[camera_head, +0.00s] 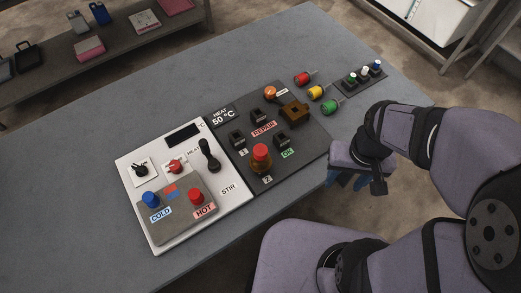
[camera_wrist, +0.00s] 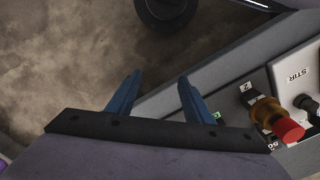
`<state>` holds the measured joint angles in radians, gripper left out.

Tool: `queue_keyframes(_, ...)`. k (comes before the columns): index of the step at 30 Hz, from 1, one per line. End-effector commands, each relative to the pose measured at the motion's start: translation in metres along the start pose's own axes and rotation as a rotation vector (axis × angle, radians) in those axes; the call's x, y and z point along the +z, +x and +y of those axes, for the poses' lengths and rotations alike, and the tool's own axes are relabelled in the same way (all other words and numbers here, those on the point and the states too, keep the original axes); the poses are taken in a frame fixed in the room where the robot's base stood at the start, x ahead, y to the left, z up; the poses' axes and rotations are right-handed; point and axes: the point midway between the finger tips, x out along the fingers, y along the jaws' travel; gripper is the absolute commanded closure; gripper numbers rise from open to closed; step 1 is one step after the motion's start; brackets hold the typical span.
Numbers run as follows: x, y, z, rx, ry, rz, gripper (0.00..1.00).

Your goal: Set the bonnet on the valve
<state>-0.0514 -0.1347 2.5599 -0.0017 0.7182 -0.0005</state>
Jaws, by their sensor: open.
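A brass-brown part with a red knob on top (camera_head: 262,156), which looks like the bonnet, stands upright at the spot marked 2 on the dark panel. It also shows at the right of the wrist view (camera_wrist: 272,118). A brown block with a square dark opening (camera_head: 294,111), which looks like the valve body, sits at the panel's far right, near the REPAIR label. My gripper (camera_head: 349,181) is beyond the table's near right edge, right of the bonnet and apart from it. In the wrist view its blue fingers (camera_wrist: 157,95) are spread and empty above the floor.
The dark panel (camera_head: 240,168) also bears several black sockets and an orange round piece (camera_head: 270,92). A white STIR panel (camera_head: 228,208) with knobs and a lever adjoins it. Red, yellow and green plugs (camera_head: 316,93) lie behind, near a small rack (camera_head: 361,84). The table's left is clear.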

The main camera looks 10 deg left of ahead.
Motion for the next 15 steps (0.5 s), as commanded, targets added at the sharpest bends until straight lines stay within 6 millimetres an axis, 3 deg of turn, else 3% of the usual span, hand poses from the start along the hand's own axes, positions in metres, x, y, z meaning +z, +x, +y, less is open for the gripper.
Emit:
queue_keyframes(1, 0.002, -0.014, -0.008, 0.000, -0.038, -0.009, 0.53)
queue_keyframes(9, 0.023, -0.065, -0.067, 0.018, -0.328, -0.107, 0.53)
queue_keyframes(15, 0.027, -0.093, -0.111, 0.038, -0.521, -0.139, 0.53)
